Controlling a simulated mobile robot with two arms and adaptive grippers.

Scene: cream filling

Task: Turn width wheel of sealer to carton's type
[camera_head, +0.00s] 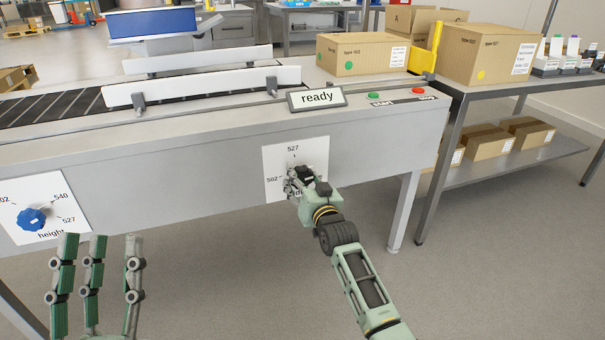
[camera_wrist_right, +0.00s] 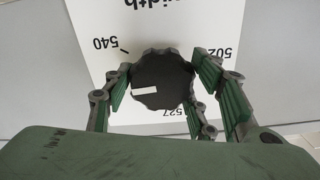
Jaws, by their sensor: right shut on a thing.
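The black width wheel (camera_wrist_right: 160,80) sits on a white dial plate (camera_head: 313,150) on the sealer's front. In the right wrist view, upside down, its white mark points left, between 540 and 527 and away from 502. My right gripper (camera_head: 292,180) is shut around the wheel's rim, with fingers on both sides; its fingers also show in the wrist view (camera_wrist_right: 162,100). In the head view the gripper hides most of the wheel. A carton (camera_head: 362,54) with a green dot, seemingly labelled type 502, stands on the sealer's right end. My left gripper (camera_head: 100,242) is open and empty, lower left.
A blue height wheel (camera_head: 32,219) is on a second plate at left. A ready display (camera_head: 317,97), a green button (camera_head: 374,96) and a red button (camera_head: 418,91) are on the sealer. A type 527 carton (camera_head: 490,55) stands on the right table (camera_head: 470,88).

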